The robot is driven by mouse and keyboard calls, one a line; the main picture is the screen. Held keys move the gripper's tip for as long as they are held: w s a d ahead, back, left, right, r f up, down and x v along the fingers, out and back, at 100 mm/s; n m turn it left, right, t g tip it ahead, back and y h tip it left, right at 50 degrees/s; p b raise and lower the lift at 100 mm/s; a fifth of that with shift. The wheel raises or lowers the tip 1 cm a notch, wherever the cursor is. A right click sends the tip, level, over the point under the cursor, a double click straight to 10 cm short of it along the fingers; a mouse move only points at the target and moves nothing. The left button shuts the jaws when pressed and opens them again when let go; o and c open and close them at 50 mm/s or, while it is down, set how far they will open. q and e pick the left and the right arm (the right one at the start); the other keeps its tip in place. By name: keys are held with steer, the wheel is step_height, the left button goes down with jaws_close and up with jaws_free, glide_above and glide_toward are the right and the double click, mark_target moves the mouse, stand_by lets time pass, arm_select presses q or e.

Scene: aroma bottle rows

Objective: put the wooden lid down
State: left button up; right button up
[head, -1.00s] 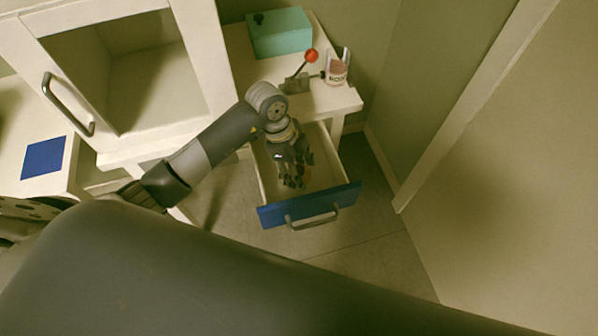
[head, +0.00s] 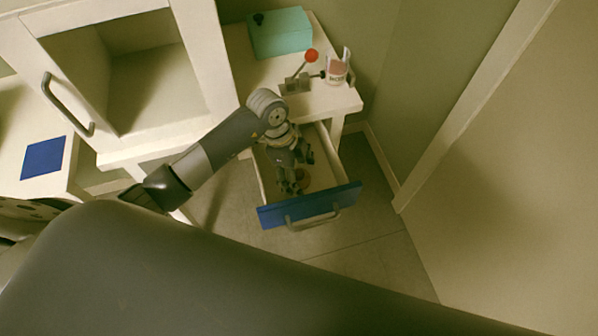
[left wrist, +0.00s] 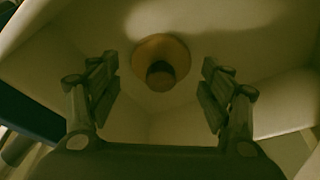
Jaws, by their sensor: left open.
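The wooden lid (left wrist: 176,51) is a round brown disc with a darker round knob facing the camera. In the left wrist view it lies on the pale floor of the open drawer (head: 338,200). In the head view only a bit of brown shows by my fingers, mostly hidden. My left gripper (head: 299,174) reaches down into the drawer. Its fingers are spread wide, and in the left wrist view they stand to either side of the lid with clear gaps, not touching it. My right gripper is not in view.
The drawer has a blue front with a grey handle (head: 313,219). On the table above are a teal box (head: 279,33), a red-knobbed lever (head: 311,55) and a labelled cup (head: 337,72). An open white cabinet (head: 155,85) and a blue square (head: 43,158) are at left.

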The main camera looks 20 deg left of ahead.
arm_select(q)
steer(key=v, duration=1.1)
steer(key=shift+r, duration=0.35)
steer(key=shift+a, duration=0.1)
